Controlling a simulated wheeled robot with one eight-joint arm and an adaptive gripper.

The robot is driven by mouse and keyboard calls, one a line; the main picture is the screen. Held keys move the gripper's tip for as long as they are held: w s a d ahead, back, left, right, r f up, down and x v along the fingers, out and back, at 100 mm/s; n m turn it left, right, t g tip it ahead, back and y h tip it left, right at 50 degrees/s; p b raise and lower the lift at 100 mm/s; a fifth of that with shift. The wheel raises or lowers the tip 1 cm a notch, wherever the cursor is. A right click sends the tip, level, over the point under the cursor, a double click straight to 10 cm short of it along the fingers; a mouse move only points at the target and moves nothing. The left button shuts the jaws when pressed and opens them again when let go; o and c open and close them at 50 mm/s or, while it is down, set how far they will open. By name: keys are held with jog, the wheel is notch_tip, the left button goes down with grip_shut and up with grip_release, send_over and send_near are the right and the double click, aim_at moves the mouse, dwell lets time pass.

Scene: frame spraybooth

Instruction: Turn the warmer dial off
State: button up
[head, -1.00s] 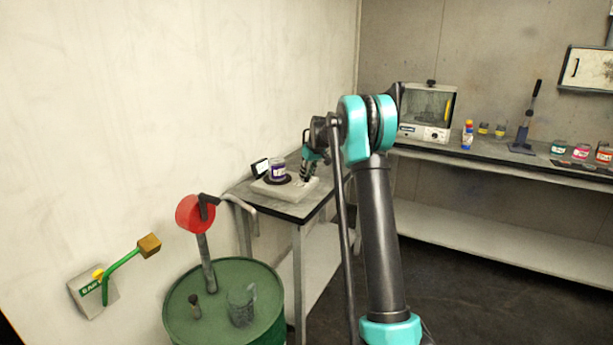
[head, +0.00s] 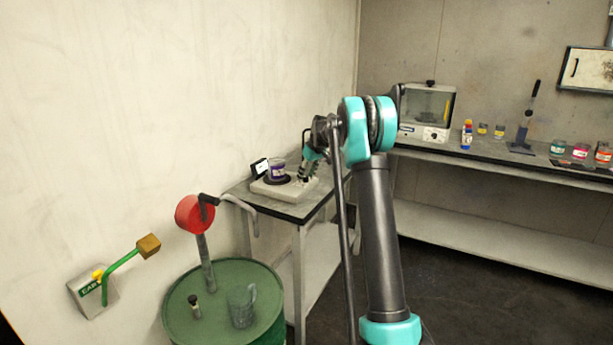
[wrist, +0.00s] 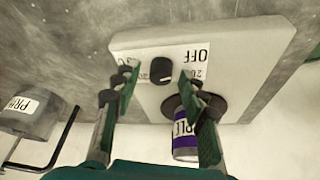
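The warmer is a pale, flat box (wrist: 232,68) on the side table; it also shows in the head view (head: 309,186). Its black round dial (wrist: 162,70) sits on a white label with "OFF" at one corner and a "20" mark beside the dial. The label is upside down in the wrist view. A purple-labelled jar (wrist: 185,135) stands on the warmer's dark round plate (wrist: 205,104). My gripper (wrist: 158,84) is open and empty, one finger on each side of the dial. I cannot tell whether either finger touches it. In the head view my gripper (head: 306,176) is over the warmer.
A grey box marked "PRI" (wrist: 30,108) lies left in the wrist view. A green drum (head: 260,320) with a red-headed pump (head: 193,213) stands in front of the table. A bench (head: 480,157) runs along the back wall.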

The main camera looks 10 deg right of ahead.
jog(key=v, duration=1.2)
jog(key=shift+w, duration=0.1)
jog(key=s+f+m, duration=0.2)
jog(key=s+f, duration=0.5)
jog(key=s, duration=1)
jog(key=s+d+f+m+h, duration=0.1)
jog(key=s+f, duration=0.6)
jog(key=s, duration=1)
jog(key=s+f+m+h, duration=0.1)
jog(key=s+f+m, duration=0.2)
jog(key=s, duration=1.4)
notch_tip(320, 180, down, 4)
jog(key=shift+s+d+f, duration=0.15)
jog(key=shift+s+d, duration=0.1)
